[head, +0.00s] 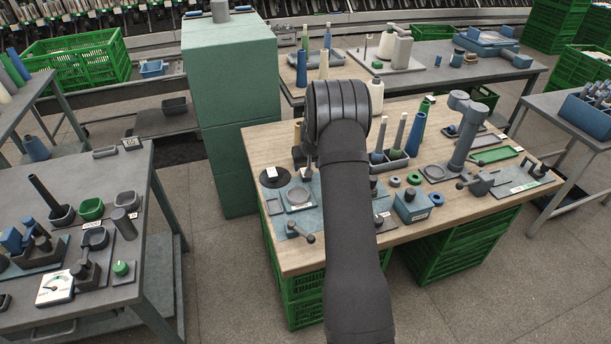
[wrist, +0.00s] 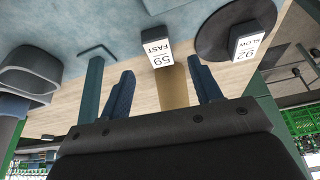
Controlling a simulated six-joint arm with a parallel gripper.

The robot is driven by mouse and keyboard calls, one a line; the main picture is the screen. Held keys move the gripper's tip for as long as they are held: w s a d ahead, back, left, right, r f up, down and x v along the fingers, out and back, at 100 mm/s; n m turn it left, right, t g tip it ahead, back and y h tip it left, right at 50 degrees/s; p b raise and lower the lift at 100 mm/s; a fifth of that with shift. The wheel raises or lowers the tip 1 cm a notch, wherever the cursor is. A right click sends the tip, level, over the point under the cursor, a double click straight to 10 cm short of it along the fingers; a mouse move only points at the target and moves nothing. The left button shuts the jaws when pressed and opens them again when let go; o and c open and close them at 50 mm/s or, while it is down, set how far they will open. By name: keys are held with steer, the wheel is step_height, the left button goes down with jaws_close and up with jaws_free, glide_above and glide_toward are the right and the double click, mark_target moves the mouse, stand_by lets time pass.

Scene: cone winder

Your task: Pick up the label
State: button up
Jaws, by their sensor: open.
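Two small white-faced dark label blocks show in the wrist view. The one reading "59 FAST" (wrist: 157,53) lies at the edge of a blue-grey mat, ahead of my fingertips and between their lines. The one reading "92 SLOW" (wrist: 247,45) sits on a dark round disc (wrist: 212,38) to the right. In the head view that disc carries a white label (head: 272,171), left of my arm; I cannot make out the FAST label there. My gripper (wrist: 162,68) is open, with nothing visibly held. In the head view my arm largely hides it.
A tan cone (wrist: 173,88) stands between the finger lines in the wrist view.

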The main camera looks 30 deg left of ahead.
steer(key=shift+x, duration=2.5)
steer(key=c, duration=1.1)
steer(key=shift+o, duration=0.2)
steer(key=shift+r, duration=0.1)
